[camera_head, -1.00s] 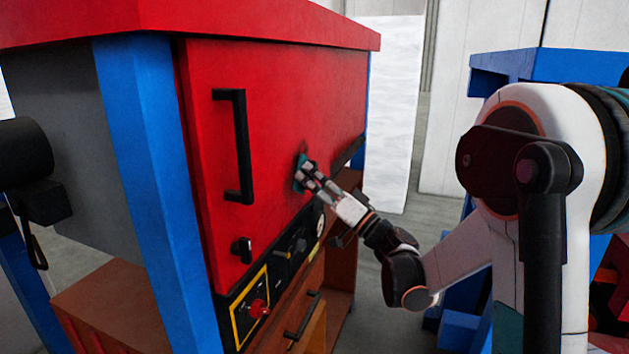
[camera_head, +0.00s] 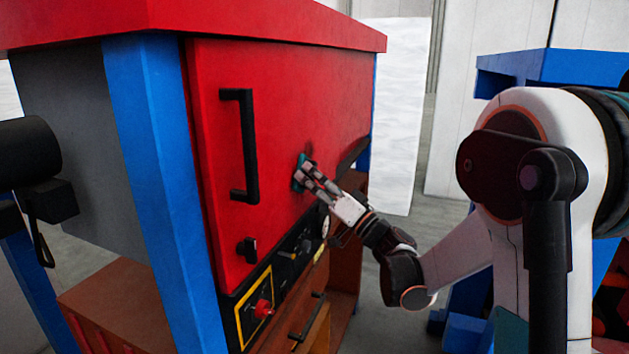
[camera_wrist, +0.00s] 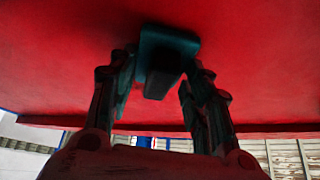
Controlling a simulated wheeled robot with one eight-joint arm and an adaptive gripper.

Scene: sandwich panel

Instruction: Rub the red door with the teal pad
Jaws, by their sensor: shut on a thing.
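The red door (camera_head: 285,110) of the cabinet fills the middle of the head view, with a black bar handle on its left part. My gripper (camera_head: 304,178) is at the lower right part of the door, shut on the teal pad (camera_head: 298,170). In the wrist view the teal pad (camera_wrist: 168,42) lies against or very close to the red surface (camera_wrist: 70,60); exact contact is hard to tell. A dark block under the pad sits between my gripper's fingers (camera_wrist: 160,85). The fingers hide part of the pad in the head view.
The black bar handle (camera_head: 247,145) and a small black latch (camera_head: 247,250) stick out from the door. Below is a control panel with a red knob (camera_head: 263,309). A blue post (camera_head: 160,190) stands left. Open floor lies to the right of the cabinet.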

